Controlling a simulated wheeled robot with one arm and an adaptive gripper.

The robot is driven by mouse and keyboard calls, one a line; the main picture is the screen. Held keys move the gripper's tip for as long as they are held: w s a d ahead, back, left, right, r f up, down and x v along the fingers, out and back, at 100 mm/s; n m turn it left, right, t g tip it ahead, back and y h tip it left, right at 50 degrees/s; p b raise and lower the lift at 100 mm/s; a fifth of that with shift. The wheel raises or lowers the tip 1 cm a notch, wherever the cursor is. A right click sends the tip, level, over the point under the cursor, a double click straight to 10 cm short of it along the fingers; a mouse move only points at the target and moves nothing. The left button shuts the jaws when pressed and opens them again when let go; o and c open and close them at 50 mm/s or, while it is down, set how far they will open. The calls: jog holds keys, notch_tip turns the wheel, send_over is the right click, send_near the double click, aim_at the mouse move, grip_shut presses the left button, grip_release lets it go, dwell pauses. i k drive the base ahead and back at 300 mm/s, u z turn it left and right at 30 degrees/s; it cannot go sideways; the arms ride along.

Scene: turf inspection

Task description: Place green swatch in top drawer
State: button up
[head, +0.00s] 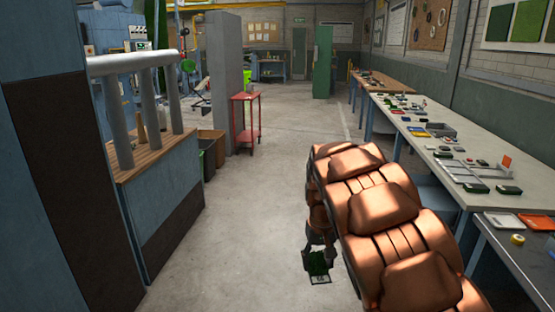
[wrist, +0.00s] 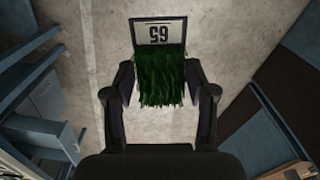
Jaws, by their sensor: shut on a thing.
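My gripper (wrist: 165,92) is shut on the green swatch (wrist: 165,85), a patch of dark green turf with a pale number plate at one end. The jaws grip the turf from both sides. In the head view my gripper (head: 318,250) hangs low over the concrete floor beside my copper-coloured arm, and the swatch (head: 319,268) shows small below it. In the wrist view a blue-grey cabinet (wrist: 48,108) with drawer-like fronts stands at the left, apart from the swatch.
A long bench (head: 430,140) with many small items runs along the right. A darker table (head: 515,250) with trays is at the near right. A red cart (head: 246,120) and bins (head: 210,150) stand left of the clear floor (head: 240,230). Blue cabinets fill the near left.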

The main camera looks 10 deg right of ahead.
aim_at(427, 195)
jog(key=u, duration=0.25)
jog(key=i, duration=1.6)
jog(key=z, duration=0.3)
jog(key=i, duration=1.55)
jog(key=z, duration=1.1)
jog(key=i, duration=0.95)
jog(key=z, duration=0.65)
